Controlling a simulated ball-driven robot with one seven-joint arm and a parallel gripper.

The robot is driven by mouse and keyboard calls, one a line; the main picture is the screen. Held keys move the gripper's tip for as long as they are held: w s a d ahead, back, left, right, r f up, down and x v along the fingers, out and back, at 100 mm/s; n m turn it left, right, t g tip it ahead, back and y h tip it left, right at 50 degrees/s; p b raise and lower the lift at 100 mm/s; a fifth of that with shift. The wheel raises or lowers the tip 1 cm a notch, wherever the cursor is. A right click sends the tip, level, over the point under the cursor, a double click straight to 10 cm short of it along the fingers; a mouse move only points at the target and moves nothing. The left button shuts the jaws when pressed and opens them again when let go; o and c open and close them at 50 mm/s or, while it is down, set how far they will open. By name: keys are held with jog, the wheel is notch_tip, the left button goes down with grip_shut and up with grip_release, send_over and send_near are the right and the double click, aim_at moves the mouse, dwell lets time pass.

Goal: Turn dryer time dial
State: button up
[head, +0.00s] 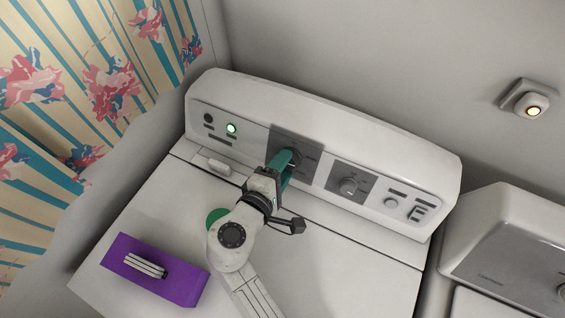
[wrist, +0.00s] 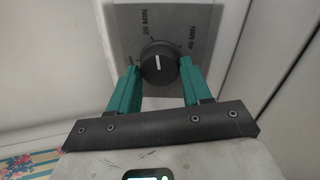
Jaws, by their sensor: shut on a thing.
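The dryer time dial (wrist: 160,63) is a round dark knob with a white pointer mark, on a grey plate printed with "20 MIN" and "40 MIN" in the wrist view. The pointer stands near upright in that view. My gripper (wrist: 159,72) has its two green fingers on either side of the dial, shut on it. In the head view my gripper (head: 286,158) reaches the left grey plate (head: 311,152) of the dryer panel and mostly hides the dial there.
A second knob (head: 348,186) sits to the right on the dryer panel (head: 400,160). A lit green light (head: 232,129) is to the left. A purple box (head: 185,288) lies on the dryer top (head: 150,210). Another white appliance (head: 520,245) stands at right. A floral curtain (head: 60,120) hangs at left.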

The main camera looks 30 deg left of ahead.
jog(key=n, duration=0.9)
jog(key=n+y, duration=0.1)
jog(key=n, duration=0.7)
jog(key=shift+n+g, duration=0.3)
jog(key=shift+n, duration=0.7)
jog(key=shift+r, duration=0.1)
jog(key=o, duration=1)
jog(key=shift+o, duration=0.2)
jog(key=v, duration=1)
jog(key=shift+s+b, duration=0.35)
jog(key=shift+b, duration=0.05)
